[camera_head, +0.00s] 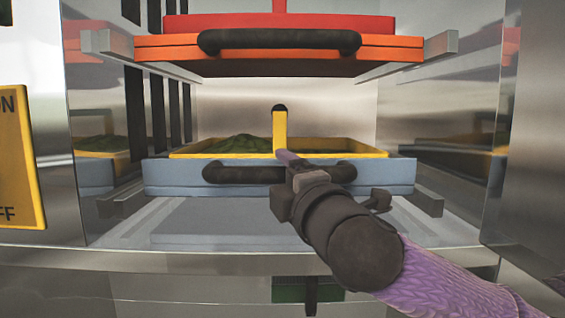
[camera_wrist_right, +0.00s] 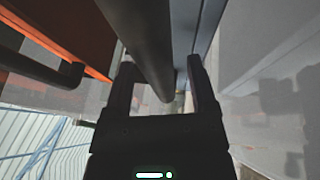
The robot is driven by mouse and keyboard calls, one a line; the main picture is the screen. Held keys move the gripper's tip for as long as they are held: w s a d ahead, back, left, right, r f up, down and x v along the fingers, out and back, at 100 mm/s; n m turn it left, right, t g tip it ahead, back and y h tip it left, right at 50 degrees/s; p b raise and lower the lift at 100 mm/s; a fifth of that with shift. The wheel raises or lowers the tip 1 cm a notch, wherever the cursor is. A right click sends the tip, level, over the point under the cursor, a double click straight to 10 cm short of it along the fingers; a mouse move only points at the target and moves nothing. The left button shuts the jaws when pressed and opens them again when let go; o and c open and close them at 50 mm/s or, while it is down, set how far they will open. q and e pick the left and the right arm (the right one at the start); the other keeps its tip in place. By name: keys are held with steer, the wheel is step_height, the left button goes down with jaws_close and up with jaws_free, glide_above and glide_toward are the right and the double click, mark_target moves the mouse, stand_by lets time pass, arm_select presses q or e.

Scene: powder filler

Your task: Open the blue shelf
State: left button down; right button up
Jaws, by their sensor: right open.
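The blue shelf (camera_head: 170,178) is a light blue drawer at mid-height in the metal cabinet, below the orange one. Its dark bar handle (camera_head: 232,174) runs across its front, partly hidden behind my right gripper (camera_head: 286,160). My right gripper is open at the handle's right half. In the right wrist view, the dark handle (camera_wrist_right: 150,45) passes between the two spread fingers of my right gripper (camera_wrist_right: 160,67); I cannot tell whether they touch it. The blue front (camera_wrist_right: 208,30) is beyond. My left gripper is not in view.
An orange shelf (camera_head: 165,48) with a dark handle (camera_head: 280,40) is above. A yellow tray (camera_head: 345,154) with a green heap (camera_head: 238,144) sits in the blue shelf. Metal cabinet sides (camera_head: 455,110) flank the opening. A yellow sign (camera_head: 18,160) is at left.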

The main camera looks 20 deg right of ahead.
steer(key=shift+w+a+r, duration=0.1)
steer(key=shift+w+a, duration=0.05)
steer(key=shift+w, duration=0.25)
jaws_close()
stand_by(1.2)
